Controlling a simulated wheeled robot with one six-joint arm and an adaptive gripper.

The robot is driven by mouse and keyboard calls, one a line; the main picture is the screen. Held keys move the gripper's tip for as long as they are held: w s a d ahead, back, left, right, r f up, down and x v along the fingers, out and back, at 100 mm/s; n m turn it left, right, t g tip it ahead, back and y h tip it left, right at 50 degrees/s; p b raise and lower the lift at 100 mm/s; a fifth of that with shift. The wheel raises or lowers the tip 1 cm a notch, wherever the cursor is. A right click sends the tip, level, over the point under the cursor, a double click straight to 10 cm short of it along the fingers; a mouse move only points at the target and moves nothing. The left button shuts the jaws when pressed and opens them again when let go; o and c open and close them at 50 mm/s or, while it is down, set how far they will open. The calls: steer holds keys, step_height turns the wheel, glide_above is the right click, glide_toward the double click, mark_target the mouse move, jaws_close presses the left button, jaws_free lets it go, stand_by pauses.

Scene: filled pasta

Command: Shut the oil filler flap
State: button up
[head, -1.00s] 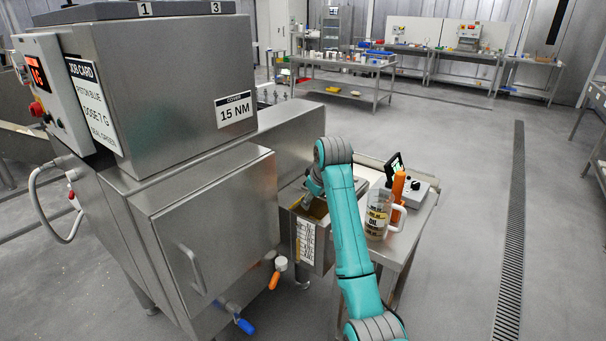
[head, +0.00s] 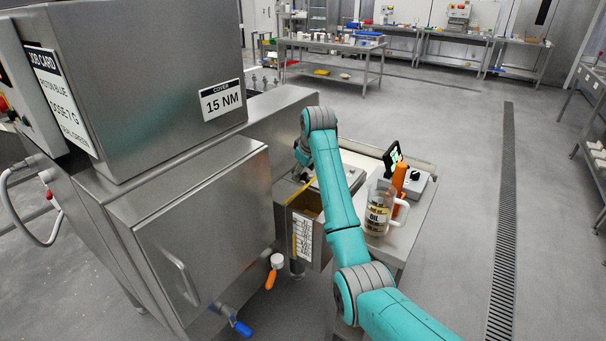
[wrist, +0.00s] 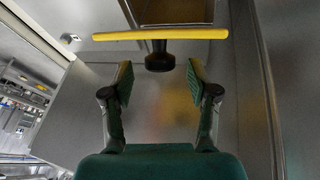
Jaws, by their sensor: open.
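The oil filler box (head: 324,238) is open at the top, at the side of the steel machine. The flap (head: 300,190) shows as a thin yellow edge along the opening, so it seems to stand up nearly edge-on. In the wrist view the flap's yellow edge (wrist: 160,34) crosses the top, with part of the box opening (wrist: 175,10) beyond it. A black knob (wrist: 160,60) sticks out from the flap on the near side. My gripper (wrist: 158,75) is open and empty, its fingers either side of and just short of the knob. In the head view my arm partly hides it.
A side table holds an oil jug (head: 379,208), an orange tool (head: 399,180) and a small device with a lit screen (head: 394,157), right of my arm. The machine cabinet (head: 205,220) stands left. Floor further right is clear, with a drain grate (head: 502,220).

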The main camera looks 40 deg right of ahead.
mark_target(312, 182)
steer(key=shift+x, duration=0.95)
jaws_close()
steer(key=shift+s+f, duration=0.1)
steer(key=shift+s, duration=0.05)
steer(key=shift+s+d+f+m+t+y, duration=0.1)
steer(key=shift+s+d+f+t+y, duration=0.15)
steer(key=shift+s+t, duration=0.3)
steer(key=shift+s+d+f+m+t+y, duration=0.1)
steer(key=shift+s+d+f+t+y, duration=0.05)
steer(key=shift+s+f+t, duration=0.4)
steer(key=shift+s+d+f+m+t+y, duration=0.1)
steer(key=shift+s+d+f+t+y, duration=0.1)
steer(key=shift+s+t, duration=0.3)
steer(key=shift+s+d+f+m+t+y, duration=0.2)
steer(key=shift+s+f+t, duration=0.3)
steer(key=shift+t, duration=0.45)
steer(key=shift+s+d+f+m+t+y, duration=0.1)
steer(key=shift+s+d+f+t+y, duration=0.1)
steer(key=shift+s+f+t, duration=0.55)
steer(key=shift+w, duration=0.3)
jaws_free()
